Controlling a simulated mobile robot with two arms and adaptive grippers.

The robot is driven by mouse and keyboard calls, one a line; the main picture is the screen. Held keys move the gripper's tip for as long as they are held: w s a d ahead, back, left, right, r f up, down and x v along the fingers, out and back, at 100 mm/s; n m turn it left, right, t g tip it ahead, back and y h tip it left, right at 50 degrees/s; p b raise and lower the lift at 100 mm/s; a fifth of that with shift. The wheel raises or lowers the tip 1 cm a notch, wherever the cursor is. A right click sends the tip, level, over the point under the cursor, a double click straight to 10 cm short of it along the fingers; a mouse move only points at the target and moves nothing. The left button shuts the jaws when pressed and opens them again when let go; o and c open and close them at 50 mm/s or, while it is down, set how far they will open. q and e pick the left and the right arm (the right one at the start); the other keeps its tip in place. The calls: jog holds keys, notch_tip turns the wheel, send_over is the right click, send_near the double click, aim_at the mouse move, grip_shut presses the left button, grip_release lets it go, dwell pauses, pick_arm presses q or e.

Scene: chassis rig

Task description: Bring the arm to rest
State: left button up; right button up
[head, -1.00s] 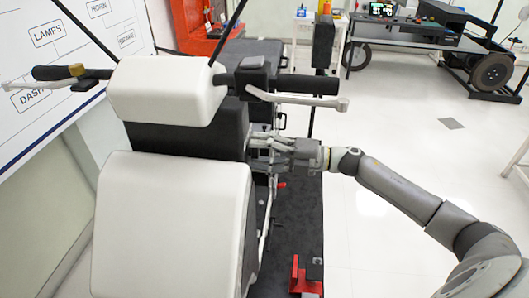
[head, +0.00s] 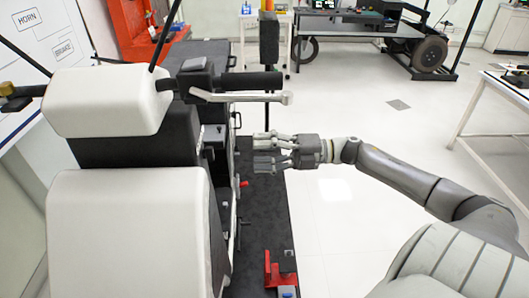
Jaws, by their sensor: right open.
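My right arm (head: 405,178) comes in from the right in the head view. Its gripper (head: 262,152) is open and empty, with its fingers pointing left toward the chassis rig. The fingertips are a little apart from the rig's side, below the handlebar and its lever. The rig has a white seat (head: 125,232), a white upper cover (head: 105,100) and a black handlebar grip (head: 250,81) with a silver lever (head: 250,97). My left gripper is not in view.
The rig stands on a black platform (head: 262,215) with a red bracket (head: 278,268) at its front. A whiteboard (head: 45,40) is at the left. A white table (head: 500,88) is at the right. The floor (head: 370,95) between is clear.

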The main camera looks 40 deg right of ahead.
jog(key=shift+s+d, duration=0.1)
jog(key=shift+d, duration=0.05)
dwell(0.5)
jog(key=d+f+m+t+h, duration=0.2)
jog(key=d+f+m+h, duration=0.15)
jog(key=f, duration=0.35)
jog(key=w+d+f+m+t+h, duration=0.1)
jog(key=d+f+m+h, duration=0.2)
jog(key=f+m, duration=0.3)
jog(key=d+f+m+t+h, duration=0.2)
jog(key=d+f+m+h, duration=0.15)
jog(key=f, duration=0.45)
jog(key=s+f+m+g+h, duration=0.2)
jog(key=s+f+m, duration=0.15)
jog(key=f, duration=0.65)
jog(key=s+f+m+g+h, duration=0.1)
jog(key=s+f+m+h, duration=0.15)
jog(key=s+f, duration=0.45)
jog(key=s+a+f+m+g, duration=0.35)
jog(key=s+a+f, duration=0.35)
jog(key=s+f, duration=0.45)
jog(key=s+a+f+m+g, duration=0.3)
jog(key=s+a+f+g, duration=0.3)
jog(key=s+f, duration=0.5)
jog(key=s+a+f+g, duration=0.2)
jog(key=s+a+f, duration=0.2)
jog(key=s+a, duration=0.5)
jog(key=shift+a+f+m, duration=0.3)
jog(key=shift+a+m, duration=0.15)
jog(key=shift+a, duration=0.1)
